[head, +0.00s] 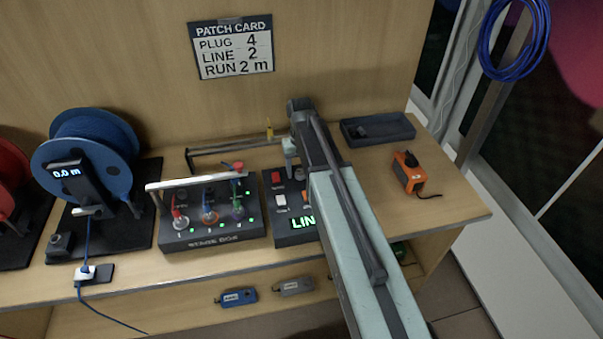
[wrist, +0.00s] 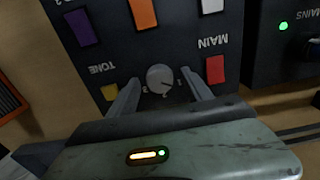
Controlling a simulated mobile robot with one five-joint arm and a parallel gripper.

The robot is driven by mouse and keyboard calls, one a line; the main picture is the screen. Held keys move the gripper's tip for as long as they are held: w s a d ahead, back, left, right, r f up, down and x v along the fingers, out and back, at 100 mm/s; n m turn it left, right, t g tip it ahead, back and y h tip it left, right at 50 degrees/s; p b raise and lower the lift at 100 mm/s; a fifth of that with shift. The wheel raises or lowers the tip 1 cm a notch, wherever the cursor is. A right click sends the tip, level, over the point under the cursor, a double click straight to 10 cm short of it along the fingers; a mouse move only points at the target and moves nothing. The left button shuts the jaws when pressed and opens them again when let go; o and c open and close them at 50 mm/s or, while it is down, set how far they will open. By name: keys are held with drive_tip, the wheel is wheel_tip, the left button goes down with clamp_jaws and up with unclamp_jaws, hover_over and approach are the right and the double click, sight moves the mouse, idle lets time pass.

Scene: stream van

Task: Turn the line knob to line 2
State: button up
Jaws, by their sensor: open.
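The line knob (wrist: 159,76) is a small round grey dial on a dark panel in the wrist view, with small marks around it that are too small to read surely. My gripper (wrist: 160,86) is open, with one finger on each side of the knob; I cannot tell whether they touch it.
The stage box (head: 212,240) with plugs and a handle bar stands just left of the panel. The patch card (head: 232,48) reads plug 4, line 2, run 2 m.

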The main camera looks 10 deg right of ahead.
clamp_jaws()
drive_tip(key=shift+m, duration=0.4)
drive_tip(key=m, duration=0.4)
drive_tip(key=shift+m, duration=0.4)
drive_tip(key=m, duration=0.5)
drive_tip(key=shift+m, duration=0.7)
unclamp_jaws()
